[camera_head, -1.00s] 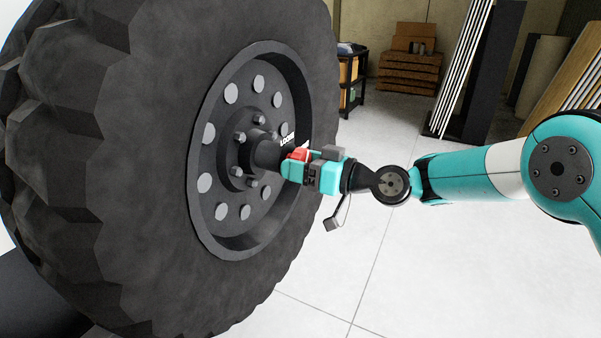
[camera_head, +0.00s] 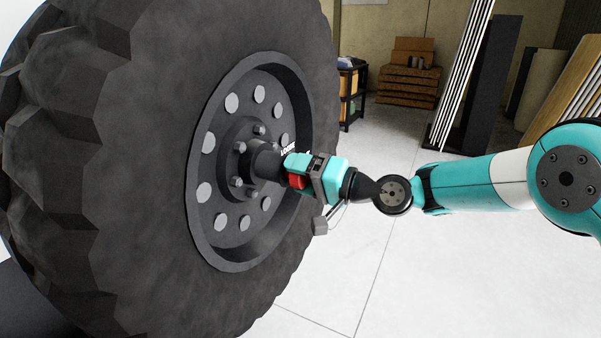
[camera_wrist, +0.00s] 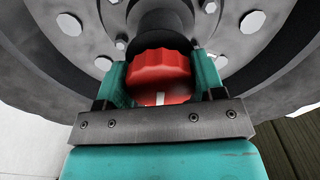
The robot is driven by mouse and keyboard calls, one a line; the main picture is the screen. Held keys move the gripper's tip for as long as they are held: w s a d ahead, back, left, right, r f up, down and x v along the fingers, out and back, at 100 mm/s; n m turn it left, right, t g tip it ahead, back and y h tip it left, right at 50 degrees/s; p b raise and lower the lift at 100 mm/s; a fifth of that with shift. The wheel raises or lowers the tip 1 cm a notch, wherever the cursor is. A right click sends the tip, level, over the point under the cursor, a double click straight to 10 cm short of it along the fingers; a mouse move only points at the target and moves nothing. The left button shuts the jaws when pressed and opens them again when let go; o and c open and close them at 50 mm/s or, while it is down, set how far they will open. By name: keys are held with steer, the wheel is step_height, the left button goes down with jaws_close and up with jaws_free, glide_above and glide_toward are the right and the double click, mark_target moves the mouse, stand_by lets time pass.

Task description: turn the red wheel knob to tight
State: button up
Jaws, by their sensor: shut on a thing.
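The red wheel knob (camera_wrist: 160,72) sits on the dark hub (camera_wrist: 157,20) at the centre of the wheel. A white mark shows on its face in the wrist view. My gripper (camera_head: 292,172) is shut on the knob, with one teal finger on each side of it. In the head view the knob (camera_head: 295,180) is mostly hidden by the gripper, and only a red strip shows. White lettering (camera_head: 289,147) is partly visible beside the hub; it seems to read "LOOSE". Any "tight" label is not readable.
The large black tyre (camera_head: 130,150) fills the left side. Several bolts stand around the hub on the grey rim (camera_head: 215,235). A black shelf (camera_head: 351,95) and brown stacked boards (camera_head: 408,85) stand at the back. The pale floor (camera_head: 400,270) is clear at right.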

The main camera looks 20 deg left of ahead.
steer(key=shift+m+p, duration=0.35)
steer(key=shift+m, duration=1.25)
steer(key=o, duration=0.9)
steer(key=shift+s+d+b, duration=0.25)
steer(key=shift+d+b, duration=0.5)
steer(key=shift+d, duration=2.15)
steer(key=shift+s+d+b, duration=0.2)
steer(key=shift+d+b, duration=0.6)
steer(key=shift+d, duration=2.05)
steer(key=shift+s+d+b, duration=0.25)
steer(key=shift+d+b, duration=0.5)
steer(key=shift+d, duration=2.15)
